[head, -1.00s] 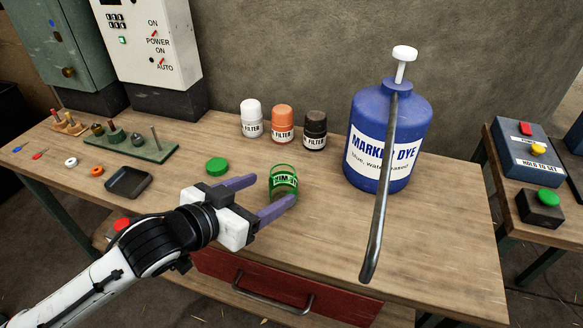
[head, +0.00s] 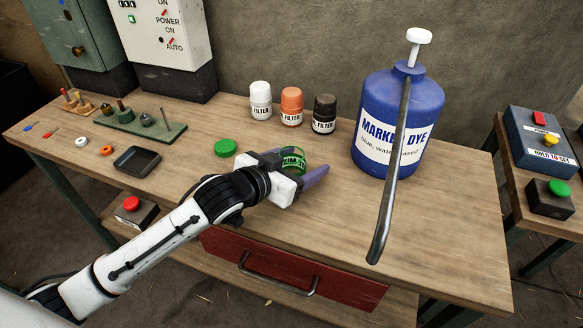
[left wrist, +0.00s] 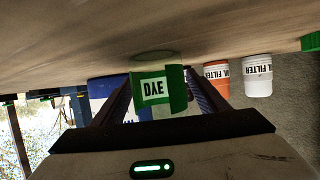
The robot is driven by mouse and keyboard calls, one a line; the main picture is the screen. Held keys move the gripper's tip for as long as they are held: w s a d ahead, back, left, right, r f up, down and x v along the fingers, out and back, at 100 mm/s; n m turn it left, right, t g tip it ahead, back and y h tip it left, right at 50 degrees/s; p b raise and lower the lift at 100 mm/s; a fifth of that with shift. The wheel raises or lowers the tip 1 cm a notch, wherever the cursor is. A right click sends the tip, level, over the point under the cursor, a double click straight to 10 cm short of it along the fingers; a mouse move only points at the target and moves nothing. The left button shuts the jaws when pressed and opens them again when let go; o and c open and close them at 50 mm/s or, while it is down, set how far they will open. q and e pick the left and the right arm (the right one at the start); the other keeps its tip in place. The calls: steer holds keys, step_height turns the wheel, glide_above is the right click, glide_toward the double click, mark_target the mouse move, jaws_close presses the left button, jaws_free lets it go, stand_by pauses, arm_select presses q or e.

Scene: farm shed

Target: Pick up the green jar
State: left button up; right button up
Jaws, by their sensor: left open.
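The green jar (head: 293,158) stands open-topped on the workbench, with a green band and a white label. In the left wrist view the jar (left wrist: 172,94) sits between the two purple fingers, its label reading "DYE". My left gripper (head: 306,172) is open around the jar, low over the bench; in the head view the gripper hides the jar's lower part. I cannot tell whether a finger touches it. A green lid (head: 226,147) lies flat on the bench to the left of the jar. My right gripper is not in view.
A large blue marker dye bottle (head: 402,105) with a white pump and long spout stands to the right. White (head: 261,101), orange (head: 291,107) and black (head: 324,114) filter jars stand behind. A dark tray (head: 137,160) lies left. The bench's front right is clear.

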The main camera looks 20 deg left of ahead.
arm_select(q)
steer(key=shift+c, duration=0.3)
steer(key=c, duration=1.1)
steer(key=shift+r, duration=0.1)
steer(key=s+a+r+n+y, duration=0.1)
steer(key=s+r, duration=0.1)
steer(key=r, duration=0.5)
steer(key=s+a+r+n+y+p, duration=0.1)
steer(key=s+a+r+y, duration=0.1)
steer(key=r, duration=0.5)
steer(key=s+a+r+n+y, duration=0.1)
steer(key=s+a+r, duration=0.1)
steer(key=s+r, duration=0.2)
step_height(320, 180, up, 3)
steer(key=shift+a+r+n+t, duration=0.1)
steer(key=shift+a+n+t, duration=0.1)
steer(key=shift+n+t, duration=0.2)
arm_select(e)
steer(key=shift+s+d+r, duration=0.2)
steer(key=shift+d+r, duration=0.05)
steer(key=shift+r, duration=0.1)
